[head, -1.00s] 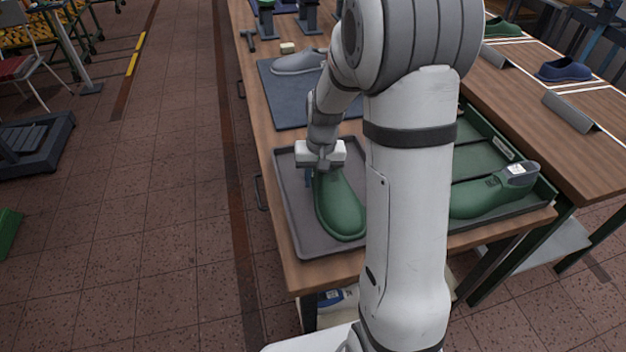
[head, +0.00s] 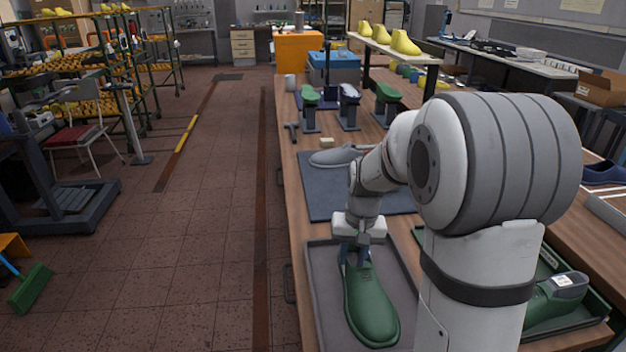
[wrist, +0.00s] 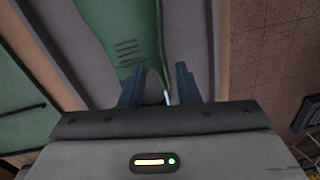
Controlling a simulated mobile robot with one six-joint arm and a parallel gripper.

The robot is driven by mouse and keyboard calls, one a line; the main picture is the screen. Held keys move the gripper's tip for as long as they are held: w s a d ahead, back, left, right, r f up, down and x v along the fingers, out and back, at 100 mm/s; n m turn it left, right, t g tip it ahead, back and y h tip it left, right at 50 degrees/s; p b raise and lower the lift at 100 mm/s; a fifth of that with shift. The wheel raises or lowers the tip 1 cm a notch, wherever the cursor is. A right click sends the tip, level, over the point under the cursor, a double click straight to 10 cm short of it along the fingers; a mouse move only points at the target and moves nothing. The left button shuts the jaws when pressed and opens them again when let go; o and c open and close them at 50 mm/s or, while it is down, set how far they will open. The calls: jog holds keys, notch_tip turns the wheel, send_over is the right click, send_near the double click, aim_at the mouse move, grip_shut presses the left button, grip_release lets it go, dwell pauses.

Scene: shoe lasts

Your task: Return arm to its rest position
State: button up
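A green shoe last (head: 370,305) lies in a grey tray (head: 318,290) at the front of the bench. My gripper (head: 355,259) hangs over the last's far end, pointing down. In the wrist view my gripper's two fingers (wrist: 159,86) stand apart. The end of the green last (wrist: 130,45) lies below and partly between them. A gap shows between the last and the right finger, so the gripper is open and not clamped on it. Whether the left finger touches the last I cannot tell.
A grey shoe last (head: 335,157) lies on a dark blue mat (head: 318,195) behind the tray. Another green last (head: 552,300) lies in a green tray at right, partly hidden by my arm. Stands with lasts (head: 348,105) are farther back.

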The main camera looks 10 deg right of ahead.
jog(key=s+a+r+n+t, duration=0.1)
jog(key=s+r, duration=0.2)
jog(key=s, duration=0.6)
jog(key=s+a+r+t, duration=0.1)
jog(key=s+r, duration=0.3)
jog(key=s, duration=0.6)
jog(key=shift+s+n+h, duration=0.2)
jog(key=shift+n+h, duration=0.2)
jog(key=shift+o, duration=0.2)
jog(key=shift+r, duration=0.15)
